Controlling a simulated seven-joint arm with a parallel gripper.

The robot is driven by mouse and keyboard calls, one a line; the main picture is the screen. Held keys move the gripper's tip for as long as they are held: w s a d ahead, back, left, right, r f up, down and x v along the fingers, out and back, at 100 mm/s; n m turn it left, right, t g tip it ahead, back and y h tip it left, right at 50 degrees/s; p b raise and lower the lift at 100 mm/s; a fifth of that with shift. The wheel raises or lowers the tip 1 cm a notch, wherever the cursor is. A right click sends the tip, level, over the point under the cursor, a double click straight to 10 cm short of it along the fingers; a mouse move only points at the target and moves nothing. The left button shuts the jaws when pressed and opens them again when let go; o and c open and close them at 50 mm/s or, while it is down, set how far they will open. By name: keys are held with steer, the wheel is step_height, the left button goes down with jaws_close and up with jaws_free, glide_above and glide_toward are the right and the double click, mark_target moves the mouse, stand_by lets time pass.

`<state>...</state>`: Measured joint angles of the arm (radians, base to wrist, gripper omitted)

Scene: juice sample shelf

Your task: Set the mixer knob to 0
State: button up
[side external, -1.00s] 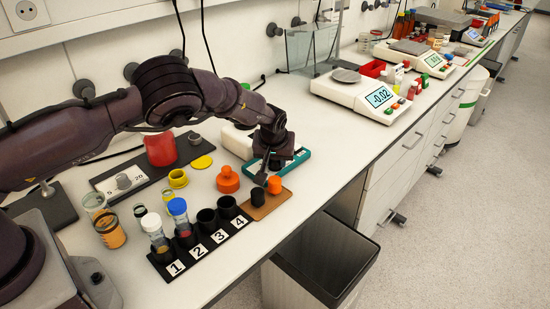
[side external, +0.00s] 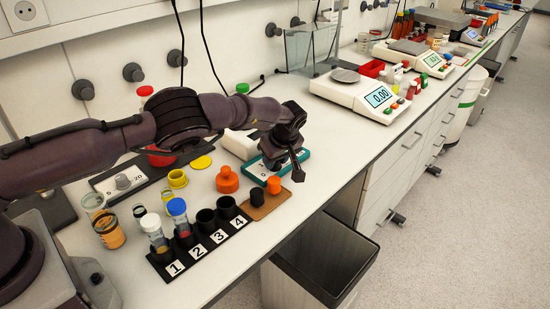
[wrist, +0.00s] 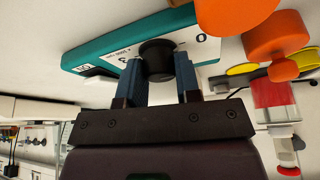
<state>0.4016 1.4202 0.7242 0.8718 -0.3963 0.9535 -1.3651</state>
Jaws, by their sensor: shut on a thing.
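The mixer is a low teal box with a white top (wrist: 100,52); in the side view its teal edge (side external: 303,156) shows partly behind my gripper. Its black round knob (wrist: 158,62) stands between the two blue-grey fingers of my gripper (wrist: 158,72), which are shut on its sides. A printed 0 lies right of the knob in the wrist view, and what looks like a 3 lies to its left. The knob's pointer is not visible. In the side view my gripper (side external: 290,168) hides the knob.
An orange flanged piece (side external: 227,181) and a brown holder (side external: 262,209) with black and orange caps stand close by. A black numbered rack (side external: 200,240) holds tubes in front. Another device with a grey knob (side external: 122,181) is left. A balance (side external: 365,92) is right.

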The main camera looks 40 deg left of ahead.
stand_by(0.5)
steer(key=o, duration=0.9)
steer(key=shift+o, duration=0.2)
steer(key=v, duration=1.3)
